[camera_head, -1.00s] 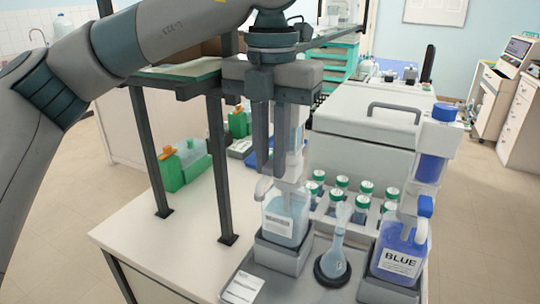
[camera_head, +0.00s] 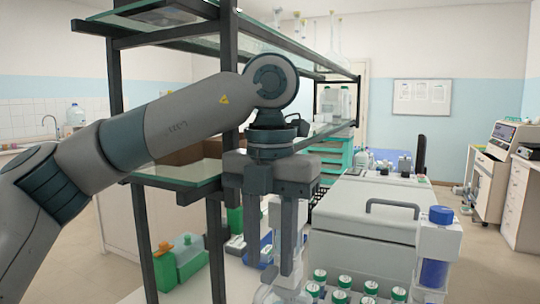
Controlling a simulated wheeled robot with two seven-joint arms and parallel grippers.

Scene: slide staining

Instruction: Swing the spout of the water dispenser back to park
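The water dispenser's clear bottle (camera_head: 284,294) shows only in part at the bottom edge. Its pale upright column (camera_head: 274,222) stands behind and between the fingers of my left gripper (camera_head: 271,268). The gripper points down, with its two dark fingers apart and a gap between them. A small grey tip shows low between the fingers; I cannot tell whether it is the spout or part of the gripper. I cannot tell whether the fingers touch the dispenser. The spout's direction is hidden. My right gripper is out of view.
A blue dispenser (camera_head: 434,262) stands at the right. Several green-capped bottles (camera_head: 342,296) stand between the dispensers. A white lidded box (camera_head: 365,220) is behind them. A dark-framed glass shelf (camera_head: 185,174) rises beside my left arm. Green containers (camera_head: 185,258) stand at the left.

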